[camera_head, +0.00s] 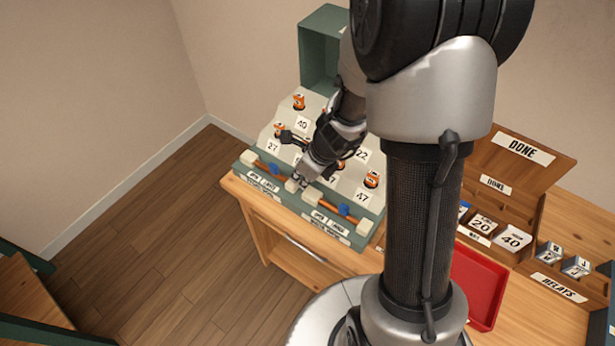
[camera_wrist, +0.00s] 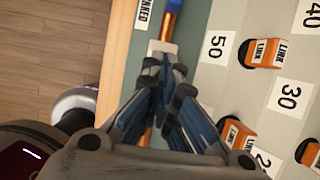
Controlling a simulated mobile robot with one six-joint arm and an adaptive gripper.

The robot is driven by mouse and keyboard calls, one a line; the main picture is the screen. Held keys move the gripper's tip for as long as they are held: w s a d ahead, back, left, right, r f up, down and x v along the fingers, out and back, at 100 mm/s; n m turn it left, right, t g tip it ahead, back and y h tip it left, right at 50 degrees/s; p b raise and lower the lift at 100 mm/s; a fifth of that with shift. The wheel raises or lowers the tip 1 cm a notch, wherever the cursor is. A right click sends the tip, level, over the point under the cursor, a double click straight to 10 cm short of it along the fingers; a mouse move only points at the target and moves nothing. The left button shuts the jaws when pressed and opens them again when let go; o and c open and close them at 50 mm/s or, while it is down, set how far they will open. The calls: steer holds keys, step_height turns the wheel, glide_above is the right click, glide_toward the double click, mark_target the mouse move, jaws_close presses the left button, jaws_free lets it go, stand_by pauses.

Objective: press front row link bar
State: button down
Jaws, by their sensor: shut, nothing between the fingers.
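Two copper link bars run along the green front ledge of the sloped panel. The left bar (camera_head: 262,164) and the right bar (camera_head: 328,204) each have white end blocks and a blue piece. My gripper (camera_head: 300,181) is shut and empty, pointing down at the inner ends of the two bars. In the wrist view my gripper's fingertips (camera_wrist: 170,72) are close to a white end block (camera_wrist: 160,47), with copper bar (camera_wrist: 165,28) and blue above it. More copper shows below the fingers. I cannot tell whether the fingertips touch the block.
Orange link blocks (camera_wrist: 265,50) and numbered cards (camera_wrist: 215,47) sit on the panel beside my fingers. A dark handset (camera_head: 293,138) lies on the panel. The left floor is clear.

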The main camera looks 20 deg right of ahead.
mark_target(274, 165)
steer(key=shift+w+a+f+p, duration=0.1)
steer(key=shift+w+a+p, duration=0.1)
steer(key=shift+w+a, duration=0.3)
steer(key=shift+w+a+f+p, duration=0.15)
steer(key=shift+w+a, duration=0.15)
steer(key=shift+w, duration=0.4)
steer(key=shift+w+a+f+p, duration=0.1)
steer(key=shift+w+a+p, duration=0.1)
steer(key=shift+w+a, duration=0.3)
steer(key=shift+w+d, duration=0.1)
steer(key=shift+w+a+r+p, duration=0.1)
steer(key=shift+w+a+p, duration=0.1)
steer(key=shift+w+p, duration=0.15)
steer(key=w+a+p, duration=0.2)
steer(key=w, duration=0.1)
steer(key=shift+w+a, duration=0.1)
